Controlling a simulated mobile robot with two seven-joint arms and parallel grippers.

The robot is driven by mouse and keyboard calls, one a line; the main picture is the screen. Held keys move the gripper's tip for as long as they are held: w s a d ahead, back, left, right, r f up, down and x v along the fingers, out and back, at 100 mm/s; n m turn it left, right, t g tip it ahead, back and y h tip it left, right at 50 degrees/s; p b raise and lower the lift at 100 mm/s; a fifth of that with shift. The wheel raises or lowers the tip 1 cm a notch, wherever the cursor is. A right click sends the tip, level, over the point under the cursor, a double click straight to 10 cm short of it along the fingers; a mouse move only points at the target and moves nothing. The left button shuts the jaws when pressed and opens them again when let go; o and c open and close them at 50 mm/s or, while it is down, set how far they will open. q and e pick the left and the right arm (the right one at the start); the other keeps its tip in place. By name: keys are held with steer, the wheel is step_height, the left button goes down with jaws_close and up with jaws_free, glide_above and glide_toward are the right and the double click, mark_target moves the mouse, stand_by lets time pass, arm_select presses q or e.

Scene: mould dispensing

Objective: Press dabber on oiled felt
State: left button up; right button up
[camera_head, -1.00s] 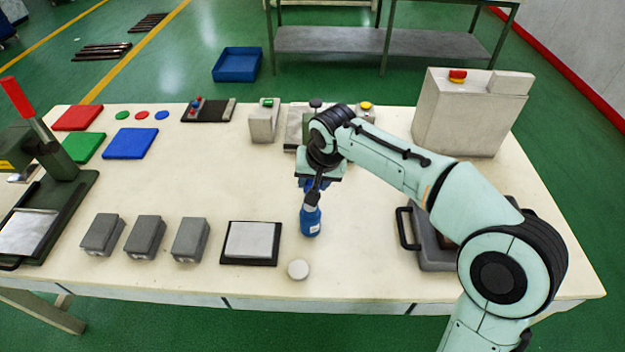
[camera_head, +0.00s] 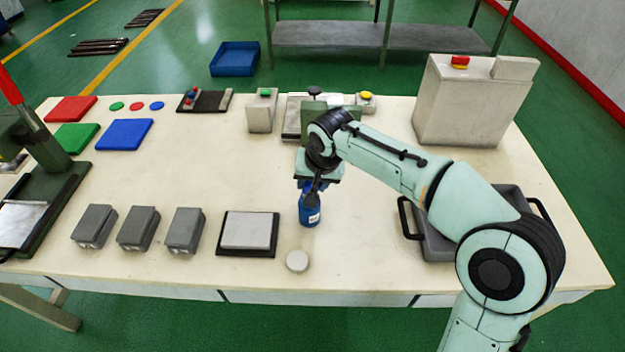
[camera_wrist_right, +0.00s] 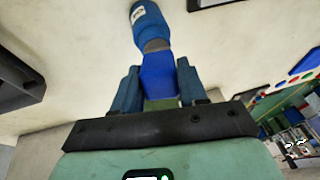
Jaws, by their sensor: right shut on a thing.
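My right gripper (camera_head: 314,188) points down and is shut on the blue upper part of a blue bottle-like object (camera_head: 309,212), which may be the dabber. In the right wrist view, the two fingers (camera_wrist_right: 160,88) clasp its blue top below a dark grey collar, and the labelled blue body (camera_wrist_right: 150,22) extends beyond. It is upright over the table; whether its base touches is unclear. A pale grey pad in a black frame (camera_head: 248,254), possibly the felt, lies to its left. A small white disc (camera_head: 297,261) lies in front. My left gripper is out of view.
Several grey blocks (camera_head: 139,230) stand left of the pad. A green press with a red lever (camera_head: 50,150) is at far left. A grey tray (camera_head: 437,245) lies right, partly behind my arm. A large grey box (camera_head: 470,105) stands back right.

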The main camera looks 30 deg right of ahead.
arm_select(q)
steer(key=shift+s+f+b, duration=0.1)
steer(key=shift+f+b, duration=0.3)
arm_select(e)
steer(key=shift+f, duration=0.6)
stand_by(1.0)
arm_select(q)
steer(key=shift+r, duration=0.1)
arm_select(e)
steer(key=shift+r, duration=0.1)
steer(key=shift+r+p, duration=2.75)
steer(key=shift+r, duration=0.75)
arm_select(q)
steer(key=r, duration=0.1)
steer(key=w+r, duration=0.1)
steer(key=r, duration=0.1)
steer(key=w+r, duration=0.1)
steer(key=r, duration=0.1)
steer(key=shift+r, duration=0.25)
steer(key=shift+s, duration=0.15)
